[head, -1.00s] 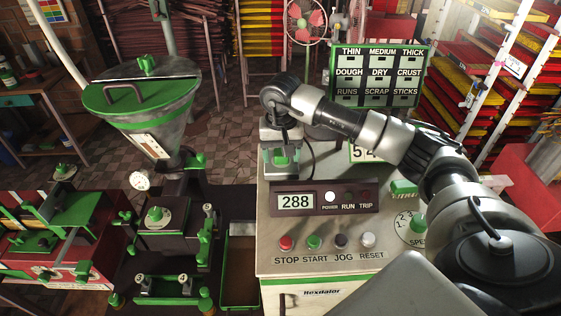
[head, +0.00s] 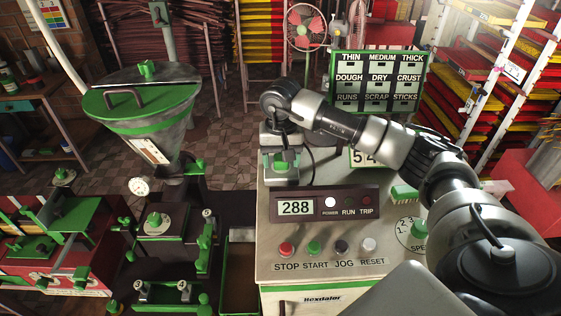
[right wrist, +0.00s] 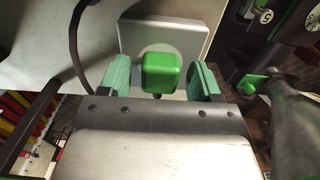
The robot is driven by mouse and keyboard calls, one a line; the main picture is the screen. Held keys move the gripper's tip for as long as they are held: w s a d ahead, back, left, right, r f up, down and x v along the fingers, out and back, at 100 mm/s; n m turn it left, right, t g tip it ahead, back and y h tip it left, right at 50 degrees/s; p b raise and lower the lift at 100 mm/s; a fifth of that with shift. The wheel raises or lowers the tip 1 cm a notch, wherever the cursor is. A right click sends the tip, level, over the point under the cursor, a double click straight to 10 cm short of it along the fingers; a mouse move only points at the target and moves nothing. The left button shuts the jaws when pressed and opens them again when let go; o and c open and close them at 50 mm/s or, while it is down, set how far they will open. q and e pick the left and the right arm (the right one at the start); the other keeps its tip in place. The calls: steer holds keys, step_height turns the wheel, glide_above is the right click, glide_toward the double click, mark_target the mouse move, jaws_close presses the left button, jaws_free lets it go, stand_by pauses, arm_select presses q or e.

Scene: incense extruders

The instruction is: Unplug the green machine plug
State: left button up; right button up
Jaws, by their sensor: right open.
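The green plug (right wrist: 162,73) is a rounded green block at a grey plate (right wrist: 190,35) on the machine in the right wrist view. My right gripper (right wrist: 160,80) is open, with one green-padded finger on each side of the plug. A small gap shows on each side. In the head view the plug (head: 281,165) shows as a small green piece on the machine's top, just below my right gripper (head: 281,155). Whether the plug sits fully in its socket is hidden. My left gripper is not in view.
The control box (head: 320,235) carries a 288 display and several buttons. A dark cable (right wrist: 76,40) runs beside the plate. A hopper machine (head: 150,100) stands to the left, and a sign board (head: 378,80) stands behind my right arm.

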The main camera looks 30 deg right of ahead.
stand_by(0.5)
jaws_close()
steer(key=shift+r, duration=0.1)
stand_by(0.3)
steer(key=shift+r, duration=0.1)
steer(key=shift+r+p, duration=1.2)
steer(key=shift+r, duration=1.65)
